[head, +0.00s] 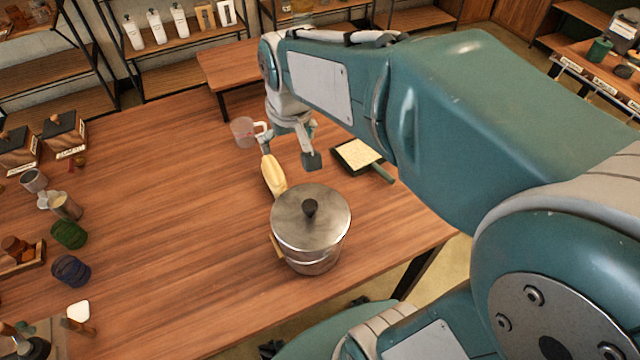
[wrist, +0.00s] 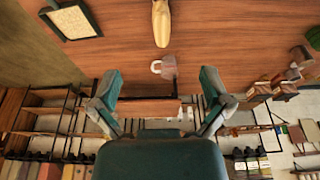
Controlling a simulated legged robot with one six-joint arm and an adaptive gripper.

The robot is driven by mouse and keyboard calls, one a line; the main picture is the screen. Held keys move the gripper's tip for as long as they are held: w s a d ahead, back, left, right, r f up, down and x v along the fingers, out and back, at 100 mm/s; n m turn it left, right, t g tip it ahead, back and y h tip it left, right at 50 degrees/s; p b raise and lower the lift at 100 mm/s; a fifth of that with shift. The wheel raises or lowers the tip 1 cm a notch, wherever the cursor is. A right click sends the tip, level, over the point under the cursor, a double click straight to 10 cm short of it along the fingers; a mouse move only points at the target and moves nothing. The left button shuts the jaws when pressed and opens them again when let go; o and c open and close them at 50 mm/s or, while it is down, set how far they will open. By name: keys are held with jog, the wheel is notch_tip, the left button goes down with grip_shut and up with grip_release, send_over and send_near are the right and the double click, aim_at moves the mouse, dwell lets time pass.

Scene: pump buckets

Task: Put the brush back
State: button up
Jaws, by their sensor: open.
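A long pale-yellow piece (head: 273,176) lies on the table in the head view, just behind the metal pot; it could be the brush, but no bristles show. It also shows at the top of the wrist view (wrist: 161,22). A dark flat tray with a cream inside (head: 357,154) and a green handle lies to its right, like a dustpan; it also shows in the wrist view (wrist: 72,20). My gripper (head: 288,148) is open and empty above the table, just behind the yellow piece. In the wrist view its fingers (wrist: 159,80) are spread wide.
A lidded metal pot (head: 311,232) stands near the front edge. A pinkish mug (head: 242,131) stands just left of my gripper. Green (head: 69,235) and blue (head: 71,270) spools and small boxes line the left side. A low wooden bench (head: 225,64) is behind. The middle-left table is clear.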

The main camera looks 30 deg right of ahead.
jog(key=s+r+t, duration=0.1)
jog(key=s+t, duration=0.1)
jog(key=s, duration=1.1)
jog(key=shift+s+r+t, duration=0.15)
jog(key=shift+r+t, duration=0.15)
jog(key=shift+r, duration=0.1)
